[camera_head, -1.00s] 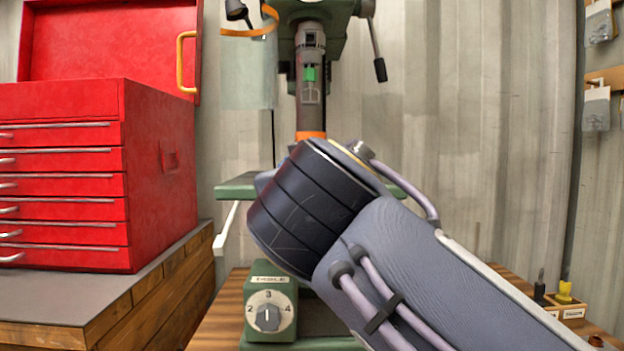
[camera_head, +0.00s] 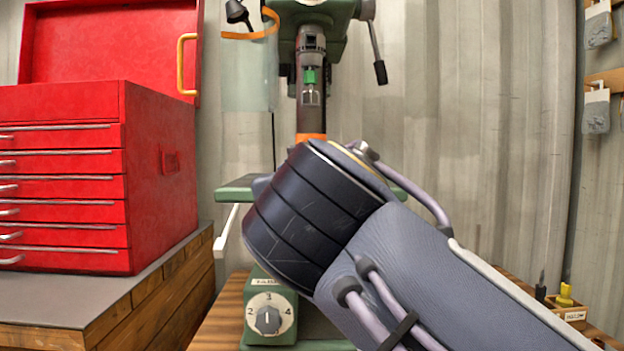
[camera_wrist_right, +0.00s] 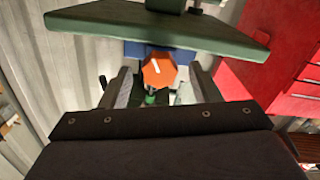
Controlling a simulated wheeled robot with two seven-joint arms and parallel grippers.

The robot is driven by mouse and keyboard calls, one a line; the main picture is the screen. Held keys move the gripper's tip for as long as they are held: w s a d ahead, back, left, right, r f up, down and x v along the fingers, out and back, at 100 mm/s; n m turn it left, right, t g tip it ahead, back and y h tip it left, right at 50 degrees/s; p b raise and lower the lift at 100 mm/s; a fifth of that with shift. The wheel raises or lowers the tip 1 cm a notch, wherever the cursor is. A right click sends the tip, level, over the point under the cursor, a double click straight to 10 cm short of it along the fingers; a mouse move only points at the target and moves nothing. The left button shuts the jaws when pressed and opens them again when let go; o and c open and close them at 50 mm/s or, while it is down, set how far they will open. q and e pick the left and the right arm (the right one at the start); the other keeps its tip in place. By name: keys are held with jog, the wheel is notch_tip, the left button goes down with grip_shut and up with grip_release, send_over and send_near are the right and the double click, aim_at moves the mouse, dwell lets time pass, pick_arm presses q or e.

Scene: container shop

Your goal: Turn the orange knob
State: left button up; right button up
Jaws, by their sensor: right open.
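The orange knob (camera_wrist_right: 159,70), faceted with a white pointer line, faces the camera in the right wrist view, below a green plate (camera_wrist_right: 165,30). My right gripper (camera_wrist_right: 160,80) is open, with one grey finger on each side of the knob and gaps showing between. I cannot tell whether the fingertips reach the knob's depth. In the head view my right arm comes in from the right and its dark wrist hides its gripper and the knob's surroundings. An orange band (camera_head: 310,137) shows just above that wrist; I cannot tell whether it is the knob. My left gripper is not in view.
A green drill press (camera_head: 312,12) stands behind my arm, with a grey numbered dial (camera_head: 268,320) on a green box. A red tool chest (camera_head: 160,170) is at left on a workbench (camera_head: 60,297). Small yellow items (camera_head: 565,294) stand at right.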

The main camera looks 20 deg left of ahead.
jog(key=v, duration=0.6)
jog(key=shift+s, duration=0.2)
jog(key=shift+d, duration=0.1)
jog(key=w+d+f+m+g+h, duration=0.1)
jog(key=w+d+f+g+h, duration=0.15)
jog(key=d+f, duration=0.95)
jog(key=w+d+f+m+g+h, duration=0.1)
jog(key=w+d+f+g, duration=0.25)
jog(key=d+f, duration=0.8)
jog(key=s+d+f+m+g+y, duration=0.1)
jog(key=s+d+f+m+g, duration=0.25)
jog(key=s+f, duration=0.7)
jog(key=s+d+f+m+g+y, duration=0.15)
jog(key=s+d+f, duration=0.25)
jog(key=s+f, duration=0.7)
notch_tip(320, 180, up, 28)
jog(key=w+p, duration=0.2)
jog(key=p, duration=2.9)
jog(key=shift+w+r+m+g, duration=0.2)
jog(key=shift+w+m+g, duration=0.1)
jog(key=shift+g, duration=0.1)
